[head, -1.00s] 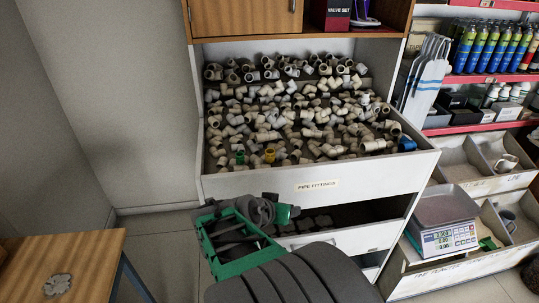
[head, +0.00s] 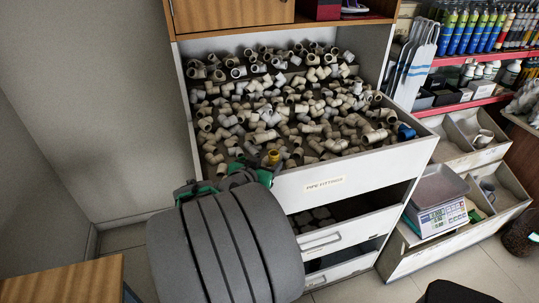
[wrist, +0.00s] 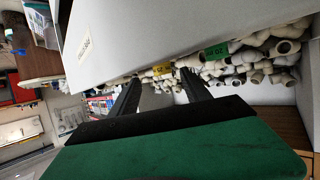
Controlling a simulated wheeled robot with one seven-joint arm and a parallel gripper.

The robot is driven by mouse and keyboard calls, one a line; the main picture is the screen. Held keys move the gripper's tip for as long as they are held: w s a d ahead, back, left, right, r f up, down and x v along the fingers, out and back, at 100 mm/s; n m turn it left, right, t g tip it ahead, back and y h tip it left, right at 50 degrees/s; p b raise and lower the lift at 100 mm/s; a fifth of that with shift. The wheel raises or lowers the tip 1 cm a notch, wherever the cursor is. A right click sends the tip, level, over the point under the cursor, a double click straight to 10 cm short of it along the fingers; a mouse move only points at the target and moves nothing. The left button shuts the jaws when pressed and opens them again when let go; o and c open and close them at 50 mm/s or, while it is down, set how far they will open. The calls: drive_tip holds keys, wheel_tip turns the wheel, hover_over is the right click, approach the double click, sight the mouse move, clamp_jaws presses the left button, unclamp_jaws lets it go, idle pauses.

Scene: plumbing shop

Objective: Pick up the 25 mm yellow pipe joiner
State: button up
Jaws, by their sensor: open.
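The yellow pipe joiner (head: 272,157) lies among pale fittings at the front left of the open pipe fittings drawer (head: 335,180). In the wrist view the yellow joiner (wrist: 162,70) shows just beyond and between the fingertips, with a dark marking on it. My gripper (wrist: 160,80) is open and empty, its two dark fingers apart, outside the drawer's front panel. In the head view my arm hides most of the gripper and the drawer's front left corner.
Pale elbows and tees (head: 290,105) crowd the drawer. A blue fitting (head: 405,132) lies at its right. Lower drawers (head: 335,236) stand partly open below. A scale (head: 440,200) stands at right, a wooden table (head: 65,280) at lower left. A cabinet (head: 235,15) overhangs the back.

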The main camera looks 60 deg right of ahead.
sight(272, 158)
drive_tip(key=p+x, duration=0.1)
drive_tip(key=x, duration=0.7)
drive_tip(key=shift+w+f+p, duration=0.15)
drive_tip(key=shift+p, duration=0.2)
drive_tip(key=shift+a, duration=0.1)
clamp_jaws()
